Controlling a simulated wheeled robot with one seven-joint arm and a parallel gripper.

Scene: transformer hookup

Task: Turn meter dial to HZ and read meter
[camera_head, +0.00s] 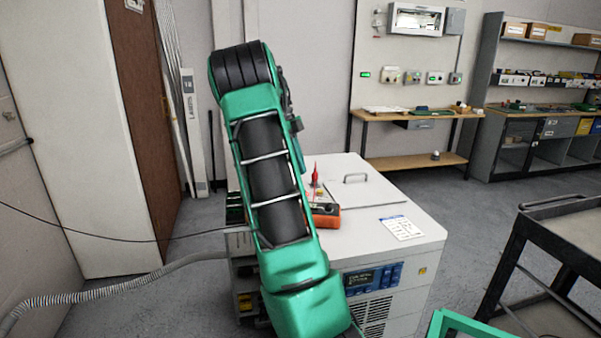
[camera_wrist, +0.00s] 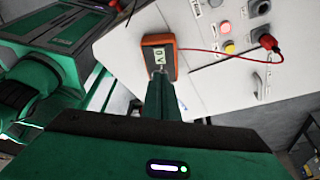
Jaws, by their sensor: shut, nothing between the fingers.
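The orange meter (camera_wrist: 173,66) lies on the white cabinet top in the wrist view. Its display (camera_wrist: 159,56) is lit and seems to read 0 V, seen turned. My gripper (camera_wrist: 160,78) is shut and empty, with its fingertips at the near end of the meter's face. The fingers cover the dial area, so the dial's setting is hidden. I cannot tell whether the tips touch it. In the head view my arm partly covers the meter (camera_head: 327,221), and my gripper is hidden there.
A red lead (camera_wrist: 215,52) runs from the meter to a red plug (camera_wrist: 266,40) on the panel. A yellow button (camera_wrist: 229,48) and red button (camera_wrist: 225,27) are close by. The white cabinet (camera_head: 375,185) has a handle and a paper label (camera_head: 402,228). A dark cart (camera_head: 560,225) stands right.

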